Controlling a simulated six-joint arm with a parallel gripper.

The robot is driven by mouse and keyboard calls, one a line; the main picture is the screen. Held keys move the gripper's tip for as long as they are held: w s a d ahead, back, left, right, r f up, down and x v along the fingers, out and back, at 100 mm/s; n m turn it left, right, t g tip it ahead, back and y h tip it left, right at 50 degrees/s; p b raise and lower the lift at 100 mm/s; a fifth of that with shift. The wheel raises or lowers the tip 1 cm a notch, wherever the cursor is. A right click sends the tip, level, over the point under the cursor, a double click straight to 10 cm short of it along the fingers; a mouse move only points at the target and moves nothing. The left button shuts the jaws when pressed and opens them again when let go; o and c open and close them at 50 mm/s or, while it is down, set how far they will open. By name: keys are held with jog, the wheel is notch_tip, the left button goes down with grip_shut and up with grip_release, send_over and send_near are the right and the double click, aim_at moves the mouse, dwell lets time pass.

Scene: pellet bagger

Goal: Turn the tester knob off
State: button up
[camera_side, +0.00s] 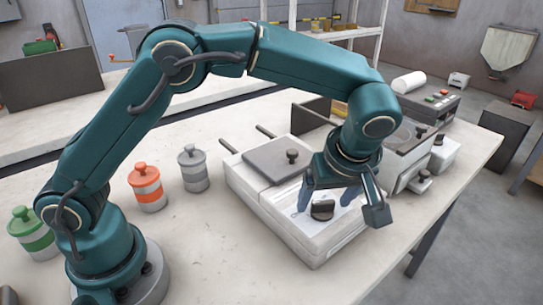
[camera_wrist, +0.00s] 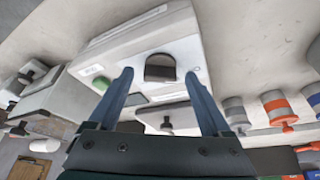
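The tester (camera_side: 300,238) is a low white box on the bench with a dark lid plate on top. Its black knob (camera_side: 322,209) sits on the front part of the top face. My gripper (camera_side: 327,200) is over this part, its blue fingers spread to either side of the knob. In the wrist view the knob (camera_wrist: 160,68) shows between the tips of my open gripper (camera_wrist: 158,75), with a gap on both sides. I cannot tell whether the fingertips are down at knob height. Nothing is held.
A grey lid plate (camera_side: 278,159) with a small black handle lies behind the knob. Orange (camera_side: 147,187), grey (camera_side: 193,168) and green (camera_side: 33,233) banded canisters stand to the left. A machine with a control box (camera_side: 430,102) stands at the right. The front bench top is clear.

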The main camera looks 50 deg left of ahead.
jog(key=shift+v, duration=2.55)
